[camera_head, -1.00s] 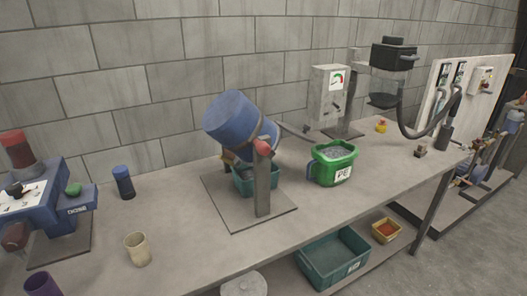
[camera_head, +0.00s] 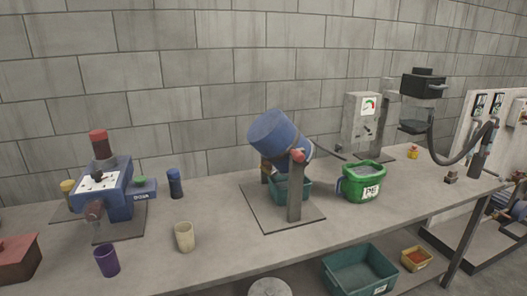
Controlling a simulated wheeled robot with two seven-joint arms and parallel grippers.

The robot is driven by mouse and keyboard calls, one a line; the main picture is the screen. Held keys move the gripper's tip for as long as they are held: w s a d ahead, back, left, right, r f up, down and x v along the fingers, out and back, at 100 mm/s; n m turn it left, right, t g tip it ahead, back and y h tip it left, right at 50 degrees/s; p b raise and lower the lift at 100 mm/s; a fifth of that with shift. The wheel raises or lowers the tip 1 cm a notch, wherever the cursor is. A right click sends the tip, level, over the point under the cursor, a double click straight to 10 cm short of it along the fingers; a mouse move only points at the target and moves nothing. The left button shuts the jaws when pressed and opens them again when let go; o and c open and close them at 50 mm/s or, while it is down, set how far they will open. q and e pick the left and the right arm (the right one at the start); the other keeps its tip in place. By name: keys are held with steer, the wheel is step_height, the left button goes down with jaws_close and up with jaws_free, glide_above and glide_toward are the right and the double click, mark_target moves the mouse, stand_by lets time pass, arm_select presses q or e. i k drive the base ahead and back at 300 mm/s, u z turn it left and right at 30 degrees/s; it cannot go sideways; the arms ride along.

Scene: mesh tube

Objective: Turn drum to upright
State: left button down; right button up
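The blue drum (camera_head: 276,134) sits tilted in its stand in the middle of the workbench, with its broad blue end up to the left. A grey post (camera_head: 294,192) with a red knob (camera_head: 298,156) stands at its near side, on a flat base plate (camera_head: 259,206). A lever (camera_head: 327,149) sticks out to the right of the drum. A teal bin (camera_head: 282,189) stands under the drum, partly hidden by the post. Neither of my grippers is in view.
A green PE bucket (camera_head: 362,183) stands right of the stand. A blue machine (camera_head: 104,187), a beige cup (camera_head: 184,237), a purple cup (camera_head: 107,260) and a dark blue jar (camera_head: 175,184) are to the left. The bench (camera_head: 222,262) is clear in front of the stand.

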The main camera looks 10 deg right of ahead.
mark_target(272, 134)
steer(key=u, duration=0.15)
steer(key=i, duration=0.85)
steer(key=z, duration=0.45)
